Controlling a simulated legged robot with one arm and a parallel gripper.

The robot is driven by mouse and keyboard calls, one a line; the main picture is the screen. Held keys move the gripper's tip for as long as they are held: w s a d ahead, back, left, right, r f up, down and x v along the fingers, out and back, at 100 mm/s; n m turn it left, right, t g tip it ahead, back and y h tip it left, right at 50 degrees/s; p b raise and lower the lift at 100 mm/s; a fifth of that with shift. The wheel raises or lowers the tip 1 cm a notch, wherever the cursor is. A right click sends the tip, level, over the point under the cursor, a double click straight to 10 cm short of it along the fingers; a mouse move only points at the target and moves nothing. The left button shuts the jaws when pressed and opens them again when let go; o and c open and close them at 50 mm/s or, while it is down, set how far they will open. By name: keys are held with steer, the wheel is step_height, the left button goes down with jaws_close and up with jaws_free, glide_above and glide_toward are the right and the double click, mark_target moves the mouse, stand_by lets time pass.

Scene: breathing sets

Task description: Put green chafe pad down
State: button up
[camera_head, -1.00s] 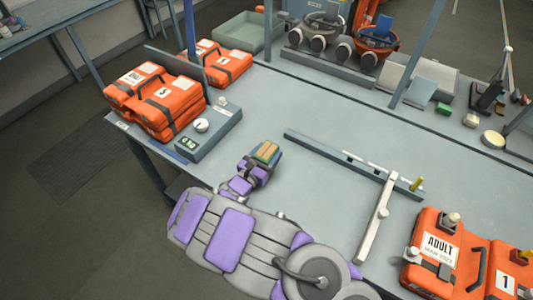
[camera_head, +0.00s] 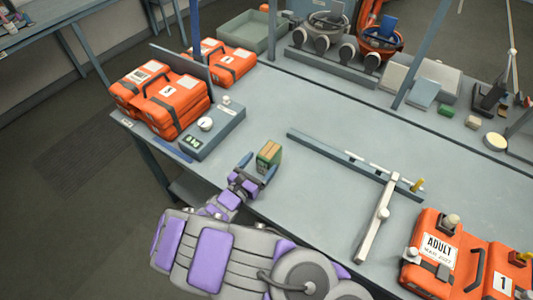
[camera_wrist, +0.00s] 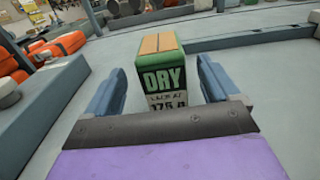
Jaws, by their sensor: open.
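A small green block with a tan top (camera_head: 269,153) stands upright on the grey workbench. The block's lower part is hidden behind the gripper in the wrist view.
A grey gauge box (camera_head: 213,130) and orange cases (camera_head: 172,106) stand to the left. A long grey rail (camera_head: 340,157) and a pale bar (camera_head: 377,220) lie to the right. Bare bench (camera_head: 310,195) lies between.

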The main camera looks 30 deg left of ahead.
steer(key=s, duration=0.4)
steer(key=s+p, duration=0.1)
steer(key=s, duration=0.1)
steer(key=shift+a, duration=0.25)
